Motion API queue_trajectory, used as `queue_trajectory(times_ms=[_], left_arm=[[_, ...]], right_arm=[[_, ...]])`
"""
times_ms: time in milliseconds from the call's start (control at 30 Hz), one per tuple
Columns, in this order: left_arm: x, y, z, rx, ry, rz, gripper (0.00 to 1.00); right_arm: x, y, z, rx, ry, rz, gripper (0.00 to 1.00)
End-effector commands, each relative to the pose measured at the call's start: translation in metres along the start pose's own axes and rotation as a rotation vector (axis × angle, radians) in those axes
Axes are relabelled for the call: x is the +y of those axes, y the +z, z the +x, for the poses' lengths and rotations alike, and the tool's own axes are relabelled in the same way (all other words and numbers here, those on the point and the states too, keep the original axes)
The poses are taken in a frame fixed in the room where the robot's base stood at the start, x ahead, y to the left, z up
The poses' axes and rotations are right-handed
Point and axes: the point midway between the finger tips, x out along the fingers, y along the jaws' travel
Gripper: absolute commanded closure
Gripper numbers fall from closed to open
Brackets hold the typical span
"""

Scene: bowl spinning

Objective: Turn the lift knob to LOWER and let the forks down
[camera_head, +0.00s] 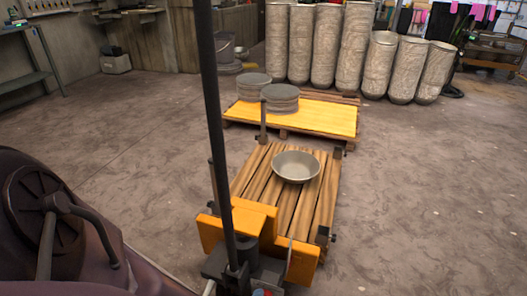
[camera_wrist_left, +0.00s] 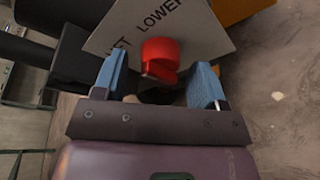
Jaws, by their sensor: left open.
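The red lift knob (camera_wrist_left: 160,58) sits on a light grey plate (camera_wrist_left: 205,35) in the left wrist view. The plate reads LOWER near the top, and a second, partly hidden word is at its left. My left gripper (camera_wrist_left: 162,66) is open, with one blue finger on each side of the knob. I cannot tell whether either finger touches it. In the head view the lift has an orange fork frame (camera_head: 256,217) and a black upright bar (camera_head: 215,130). Its forks are mostly hidden under a slatted wooden pallet (camera_head: 252,180). My right gripper is out of view.
A metal bowl (camera_head: 296,167) rests on the slatted pallet. Behind it, a yellow-topped pallet (camera_head: 320,118) carries round grey stacks (camera_head: 281,98). Tall pale cylinders (camera_head: 328,45) stand at the back. The concrete floor is clear on both sides.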

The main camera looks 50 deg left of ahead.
Motion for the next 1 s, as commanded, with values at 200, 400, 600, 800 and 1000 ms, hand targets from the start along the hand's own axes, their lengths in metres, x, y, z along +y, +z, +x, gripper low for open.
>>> queue_trajectory(times_ms=[200,400,600,800,1000], left_arm=[[-0.0005,0.0006,-0.0002,-0.001,0.000,0.000,0.35],[-0.0004,0.0006,-0.0001,-0.001,0.000,0.000,0.47],[-0.0003,0.0005,0.0000,-0.001,0.001,0.000,0.77],[-0.0001,0.0004,0.0001,0.000,0.001,0.002,0.82],[0.0001,0.0002,0.0003,0.000,0.003,0.007,0.82]], right_arm=[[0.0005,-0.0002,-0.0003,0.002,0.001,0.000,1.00],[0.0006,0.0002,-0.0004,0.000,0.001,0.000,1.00],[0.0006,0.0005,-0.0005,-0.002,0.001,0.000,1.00],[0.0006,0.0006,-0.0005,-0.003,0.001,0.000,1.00],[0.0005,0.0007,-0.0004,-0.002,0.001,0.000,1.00]])
